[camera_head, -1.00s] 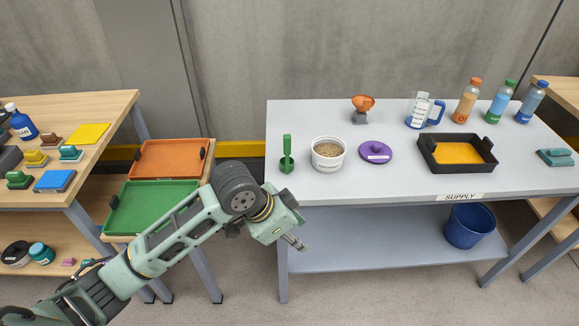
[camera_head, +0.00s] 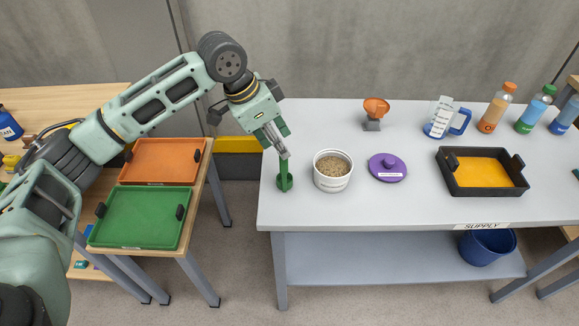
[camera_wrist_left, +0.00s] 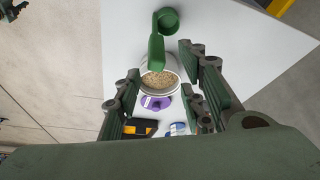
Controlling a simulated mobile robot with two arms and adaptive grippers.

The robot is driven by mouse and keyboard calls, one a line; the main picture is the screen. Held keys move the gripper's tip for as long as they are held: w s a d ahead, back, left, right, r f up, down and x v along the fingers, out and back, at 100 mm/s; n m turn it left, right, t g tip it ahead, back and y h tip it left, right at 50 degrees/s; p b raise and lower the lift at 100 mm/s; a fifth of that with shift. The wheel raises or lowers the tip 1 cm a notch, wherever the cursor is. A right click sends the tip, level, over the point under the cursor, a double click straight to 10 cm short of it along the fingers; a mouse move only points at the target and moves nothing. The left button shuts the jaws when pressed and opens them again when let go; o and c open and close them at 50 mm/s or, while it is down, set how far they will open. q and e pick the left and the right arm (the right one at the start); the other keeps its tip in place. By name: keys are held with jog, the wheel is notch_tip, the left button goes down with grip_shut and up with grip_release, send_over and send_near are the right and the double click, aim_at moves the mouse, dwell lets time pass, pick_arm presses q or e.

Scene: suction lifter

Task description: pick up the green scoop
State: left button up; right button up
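The green scoop (camera_head: 284,181) stands at the left end of the grey supply table, its handle pointing up. My left gripper (camera_head: 279,145) is just above it, by the top of the handle. In the left wrist view the gripper (camera_wrist_left: 162,95) is open, with its fingers spread apart and nothing held. The scoop (camera_wrist_left: 157,50) shows there with its handle end toward the camera, near the gap between the fingers; I cannot tell whether it touches them. My right gripper is not in view.
A white tub of grains (camera_head: 333,184) stands close right of the scoop, with a purple lid (camera_head: 388,167) beyond. Green (camera_head: 140,243) and orange trays (camera_head: 197,172) lie left.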

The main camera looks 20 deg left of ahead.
aim_at(284, 171)
pick_arm(q)
jog(key=shift+s+d+f+p, duration=0.2)
jog(key=shift+s+f, duration=0.2)
jog(key=shift+s, duration=0.05)
jog(key=shift+s+d+f+p, duration=0.15)
jog(key=shift+s+f+p, duration=0.05)
jog(key=shift+s+f, duration=0.2)
jog(key=f, duration=0.1)
jog(key=w+f, duration=0.1)
jog(key=f, duration=0.1)
jog(key=w+f+p, duration=0.1)
jog(key=shift+d+f, duration=0.35)
jog(key=shift+s, duration=0.2)
jog(key=shift+w, duration=0.15)
jog(key=c, duration=0.6)
grip_shut()
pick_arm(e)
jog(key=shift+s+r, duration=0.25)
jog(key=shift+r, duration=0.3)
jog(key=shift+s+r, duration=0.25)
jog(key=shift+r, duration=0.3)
